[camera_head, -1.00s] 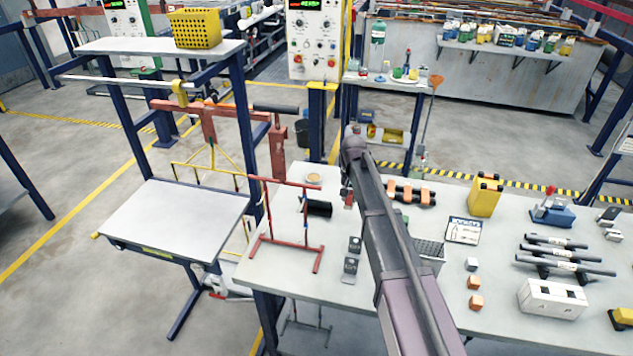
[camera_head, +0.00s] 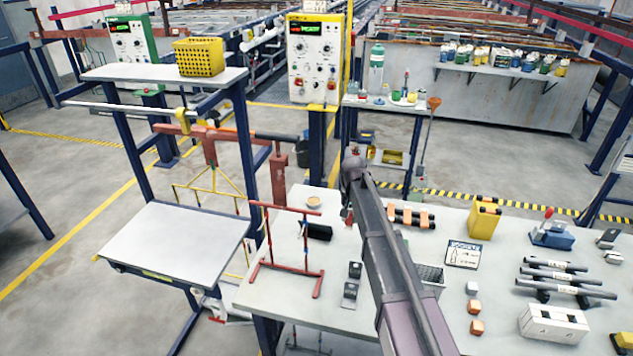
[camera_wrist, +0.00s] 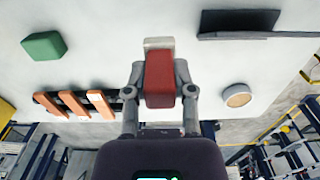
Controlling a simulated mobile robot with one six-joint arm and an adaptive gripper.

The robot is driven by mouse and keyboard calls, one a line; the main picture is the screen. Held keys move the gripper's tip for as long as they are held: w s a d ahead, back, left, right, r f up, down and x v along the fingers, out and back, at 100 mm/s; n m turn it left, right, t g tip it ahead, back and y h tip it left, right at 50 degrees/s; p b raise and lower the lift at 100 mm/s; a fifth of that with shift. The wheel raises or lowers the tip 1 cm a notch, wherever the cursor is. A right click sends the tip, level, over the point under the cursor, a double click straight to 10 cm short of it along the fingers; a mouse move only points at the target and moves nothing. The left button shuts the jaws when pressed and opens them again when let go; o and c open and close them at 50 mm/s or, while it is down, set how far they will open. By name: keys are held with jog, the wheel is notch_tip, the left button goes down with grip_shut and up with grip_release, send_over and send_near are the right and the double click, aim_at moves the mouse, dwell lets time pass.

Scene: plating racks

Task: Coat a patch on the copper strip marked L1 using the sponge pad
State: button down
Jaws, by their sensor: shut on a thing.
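My gripper (camera_wrist: 160,92) is shut on a red block with a pale tip, which looks like the sponge pad (camera_wrist: 160,70). In the head view only a bit of red shows beside my arm, and my gripper is hidden there. Three copper strips (camera_wrist: 73,103) lie side by side on a dark holder, left of my gripper in the wrist view and apart from it. They also show in the head view (camera_head: 410,215), right of my arm. White labels show on some, but I cannot read which is L1.
A round dish (camera_wrist: 237,95) and a black object (camera_wrist: 238,22) lie right of my gripper; a green block (camera_wrist: 44,46) lies left. A red stand (camera_head: 290,240), dark small blocks (camera_head: 352,280) and a yellow container (camera_head: 484,218) share the table (camera_head: 260,295).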

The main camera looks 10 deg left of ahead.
notch_tip(320, 180, up, 9)
jog(key=p, duration=0.8)
